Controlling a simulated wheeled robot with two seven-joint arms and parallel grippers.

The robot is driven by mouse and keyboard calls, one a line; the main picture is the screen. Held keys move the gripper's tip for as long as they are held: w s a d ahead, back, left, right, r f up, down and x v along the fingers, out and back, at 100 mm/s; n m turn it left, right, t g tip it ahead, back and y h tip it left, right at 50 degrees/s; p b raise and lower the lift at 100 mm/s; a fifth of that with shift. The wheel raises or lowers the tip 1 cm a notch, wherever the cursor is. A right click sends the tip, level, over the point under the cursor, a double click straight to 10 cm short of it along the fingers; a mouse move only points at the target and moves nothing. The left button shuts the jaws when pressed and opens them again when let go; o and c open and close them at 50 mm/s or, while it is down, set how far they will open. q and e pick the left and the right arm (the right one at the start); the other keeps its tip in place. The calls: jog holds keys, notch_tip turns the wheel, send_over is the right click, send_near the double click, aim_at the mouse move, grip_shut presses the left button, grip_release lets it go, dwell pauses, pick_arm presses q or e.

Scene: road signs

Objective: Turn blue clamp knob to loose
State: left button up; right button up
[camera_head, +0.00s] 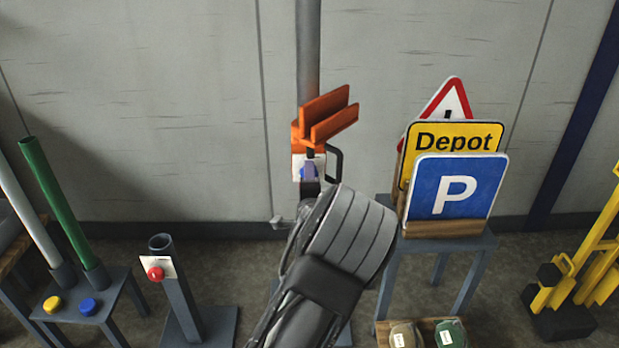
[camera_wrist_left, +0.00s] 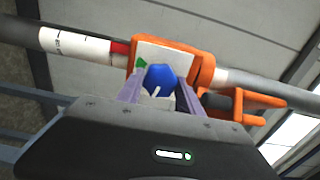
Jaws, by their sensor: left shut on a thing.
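The blue clamp knob (camera_wrist_left: 161,76) sits on a white plate (camera_wrist_left: 178,56) on the orange clamp in the wrist view. A white line shows on the knob, and a green mark shows on the plate to its left. My left gripper (camera_wrist_left: 158,92) is shut on the knob, with one purple finger on each side. In the head view, the orange clamp (camera_head: 322,115) is on a grey pole (camera_head: 308,40), and my left gripper (camera_head: 309,165) is at its white plate. My wrist hides the lower pole. My right gripper is not in view.
Road signs, with a blue P sign (camera_head: 456,188) in front, stand on a stool at right. A black handle (camera_head: 335,163) juts from the clamp's right side. A short post with a red knob (camera_head: 155,273) stands at lower left. Yellow metalwork (camera_head: 590,265) is far right.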

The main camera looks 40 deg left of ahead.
pick_arm(q)
jog(key=shift+n+b, duration=5.5)
jog(key=shift+n, duration=5)
jog(key=o, duration=1.4)
jog(key=shift+s, duration=0.1)
